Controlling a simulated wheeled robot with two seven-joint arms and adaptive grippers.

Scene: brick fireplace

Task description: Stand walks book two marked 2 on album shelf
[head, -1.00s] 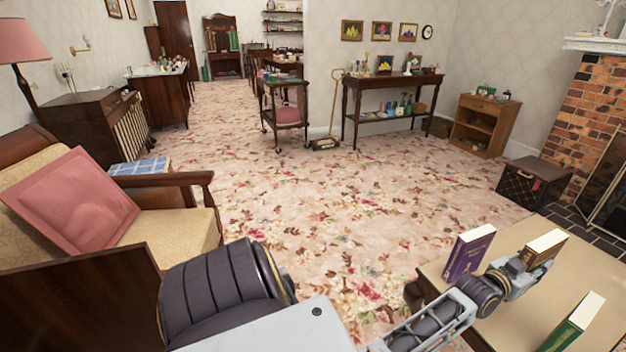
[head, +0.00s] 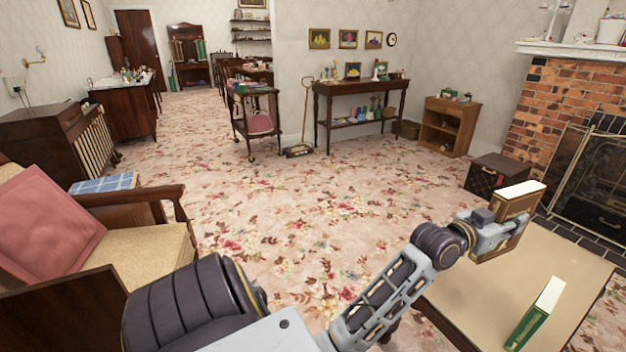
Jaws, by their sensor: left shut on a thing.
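My left gripper (head: 492,234) is shut on a brown book (head: 515,206) with white page edges. It holds the book upright, apparently above the far part of the low table (head: 545,265). The gripper covers part of the book, and I cannot read any number on it. The purple book seen earlier does not show now. My right gripper is not in view.
A small wooden shelf unit (head: 447,125) stands by the far wall, with a dark chest (head: 497,175) in front of the brick fireplace (head: 565,100). A cushioned armchair (head: 140,255) is at the left. The carpet between is open.

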